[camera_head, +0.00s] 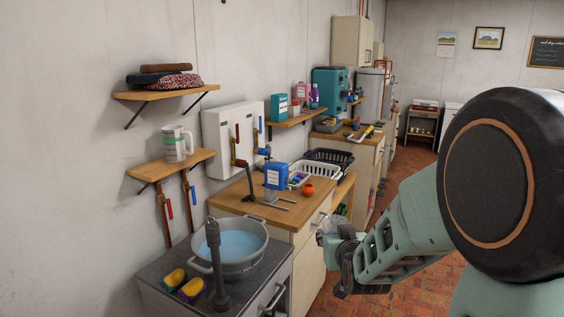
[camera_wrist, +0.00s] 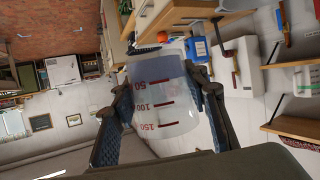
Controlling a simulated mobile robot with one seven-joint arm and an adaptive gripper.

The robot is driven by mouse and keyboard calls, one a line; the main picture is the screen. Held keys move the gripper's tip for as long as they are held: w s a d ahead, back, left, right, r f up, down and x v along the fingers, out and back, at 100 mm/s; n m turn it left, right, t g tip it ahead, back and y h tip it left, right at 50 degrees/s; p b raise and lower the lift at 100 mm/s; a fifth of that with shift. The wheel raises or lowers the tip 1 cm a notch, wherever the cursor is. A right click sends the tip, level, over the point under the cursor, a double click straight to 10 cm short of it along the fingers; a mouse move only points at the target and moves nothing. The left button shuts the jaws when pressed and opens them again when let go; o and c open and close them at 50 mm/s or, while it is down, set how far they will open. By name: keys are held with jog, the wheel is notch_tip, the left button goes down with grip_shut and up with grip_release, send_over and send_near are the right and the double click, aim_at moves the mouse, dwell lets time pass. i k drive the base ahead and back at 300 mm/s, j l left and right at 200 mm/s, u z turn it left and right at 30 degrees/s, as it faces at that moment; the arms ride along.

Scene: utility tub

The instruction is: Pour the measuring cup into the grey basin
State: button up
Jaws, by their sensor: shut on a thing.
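The measuring cup (camera_wrist: 160,105) is clear with red marks and numbers, and shows large in the wrist view between my gripper's two fingers. My gripper (camera_wrist: 165,88) is shut on it. In the head view my gripper (camera_head: 338,240) is right of the counter, with part of the clear cup (camera_head: 333,227) at its tip. The grey basin (camera_head: 212,258) stands on the dark sink unit at lower left and holds light blue liquid. My gripper is to the right of the basin and apart from it. What the cup contains is hard to tell.
A dark tap-like post (camera_head: 214,265) rises in front of the basin. Two yellow and purple sponges (camera_head: 183,283) lie left of it. Free floor (camera_head: 378,288) lies to the right.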

aim_at(244, 240)
jog(key=i+l+u, duration=0.1)
jog(key=i+l, duration=0.15)
jog(key=i+l+u, duration=0.1)
jog(key=i+l, duration=0.15)
jog(key=i+l+u, duration=0.1)
jog(key=i+l, duration=0.15)
jog(key=i+l+u, duration=0.1)
jog(key=l, duration=0.3)
jog(key=i+l+u, duration=0.1)
jog(key=i+l, duration=0.2)
jog(key=i+l+u, duration=0.1)
jog(key=l, duration=0.3)
jog(key=i+l+u, duration=0.15)
jog(key=i+l, duration=0.15)
jog(key=i+l+u, duration=0.1)
jog(key=l, duration=0.4)
jog(key=i+j, duration=0.05)
